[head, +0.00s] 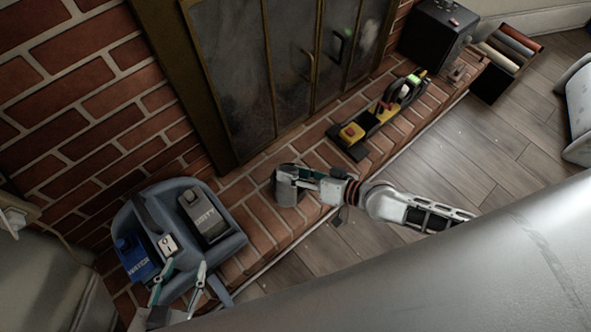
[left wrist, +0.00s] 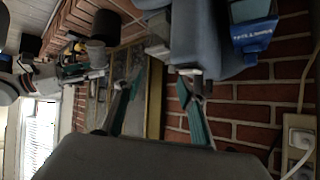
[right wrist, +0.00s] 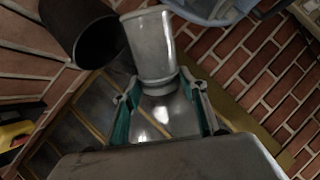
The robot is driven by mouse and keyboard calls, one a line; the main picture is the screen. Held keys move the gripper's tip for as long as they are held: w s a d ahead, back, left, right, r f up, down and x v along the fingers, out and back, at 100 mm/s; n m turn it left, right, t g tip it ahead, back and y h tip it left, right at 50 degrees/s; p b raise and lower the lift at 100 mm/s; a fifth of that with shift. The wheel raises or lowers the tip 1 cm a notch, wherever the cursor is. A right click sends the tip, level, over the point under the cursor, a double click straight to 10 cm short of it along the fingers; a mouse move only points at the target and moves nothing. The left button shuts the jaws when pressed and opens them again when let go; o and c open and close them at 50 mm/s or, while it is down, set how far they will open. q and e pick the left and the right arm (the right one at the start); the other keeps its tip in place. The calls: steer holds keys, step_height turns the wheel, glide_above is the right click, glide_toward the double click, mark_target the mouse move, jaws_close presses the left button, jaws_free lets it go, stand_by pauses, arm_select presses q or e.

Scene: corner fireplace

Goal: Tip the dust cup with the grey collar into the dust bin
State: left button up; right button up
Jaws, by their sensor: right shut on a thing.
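My right gripper (head: 312,178) is shut on the dust cup (right wrist: 152,45), a pale grey cylinder with a grey collar (right wrist: 160,83) and a clear part between the fingers. The cup also shows in the left wrist view (left wrist: 97,53). The black open bin (right wrist: 82,35) is close beside it in the right wrist view; it also shows in the left wrist view (left wrist: 107,24). In the head view the cup and bin are hard to tell apart at my right fingertips. I cannot tell the cup's tilt. My left gripper (head: 179,282) is open and empty by the caddy.
A yellow-and-black tool (head: 380,118) lies on the brick hearth. A black box (head: 433,36) stands at the far right. Wood floor (head: 480,140) is open in front.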

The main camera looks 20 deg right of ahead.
steer(key=shift+f+m+g, duration=0.5)
steer(key=shift+f, duration=0.4)
arm_select(q)
steer(key=shift+w+d+r, duration=0.45)
steer(key=shift+d, duration=0.05)
steer(key=shift+s+f, duration=0.1)
steer(key=shift+b, duration=0.3)
steer(key=shift+s+a+f, duration=0.1)
steer(key=shift+f, duration=0.1)
arm_select(e)
steer(key=shift+f, duration=0.15)
arm_select(q)
steer(key=shift+s, duration=0.1)
arm_select(e)
steer(key=shift+m, duration=0.3)
arm_select(q)
steer(key=shift+f, duration=0.1)
arm_select(e)
steer(key=shift+f+g, duration=0.3)
steer(key=shift+g, duration=0.1)
arm_select(q)
steer(key=shift+b, duration=0.5)
arm_select(e)
steer(key=shift+f+m, duration=0.25)
steer(key=shift+m, duration=0.15)
